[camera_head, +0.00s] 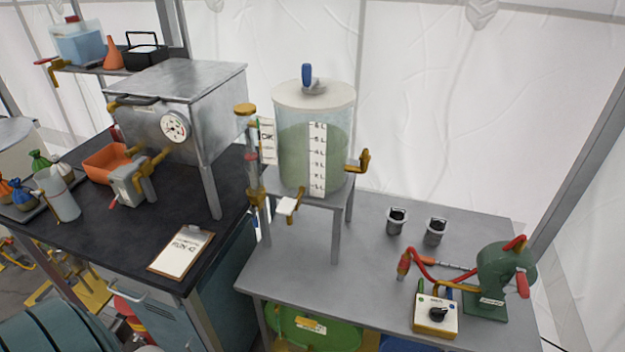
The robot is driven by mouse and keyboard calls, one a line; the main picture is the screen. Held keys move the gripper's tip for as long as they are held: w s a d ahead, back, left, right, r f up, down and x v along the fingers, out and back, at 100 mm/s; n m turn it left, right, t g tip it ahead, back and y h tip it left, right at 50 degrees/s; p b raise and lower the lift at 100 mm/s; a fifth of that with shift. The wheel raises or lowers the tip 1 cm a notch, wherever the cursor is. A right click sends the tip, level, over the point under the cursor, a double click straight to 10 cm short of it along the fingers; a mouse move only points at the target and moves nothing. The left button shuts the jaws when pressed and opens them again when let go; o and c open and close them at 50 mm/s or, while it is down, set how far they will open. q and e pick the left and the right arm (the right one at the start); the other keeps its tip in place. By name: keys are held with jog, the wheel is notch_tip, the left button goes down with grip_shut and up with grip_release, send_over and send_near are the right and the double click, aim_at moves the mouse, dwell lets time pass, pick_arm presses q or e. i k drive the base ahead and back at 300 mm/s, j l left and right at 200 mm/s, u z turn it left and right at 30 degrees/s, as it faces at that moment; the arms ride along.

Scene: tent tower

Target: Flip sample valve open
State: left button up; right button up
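A clear cylindrical tank (330,160) of green liquid stands on a metal stand in the middle of the view. It has a pale lid with a blue-topped knob and a white level scale on its front. A small fitting with a white lever (287,207) is low at the tank's front left. A brass fitting (361,160) sticks out of the tank's right side. I cannot tell which of these is the sample valve, or whether either is open. Neither of my grippers is in view.
Left of the tank, a dark bench holds a metal box with a gauge (174,126), an orange tray (106,161) and a clipboard (181,252). The grey table (300,265) holds two dark-topped cups (397,221) and a green device with red hose (500,275). The table's front middle is clear.

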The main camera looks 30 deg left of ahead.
aim_at(253, 208)
jog(key=j+u, duration=0.5)
jog(key=i+j+u, duration=0.2)
jog(key=j+u, duration=0.25)
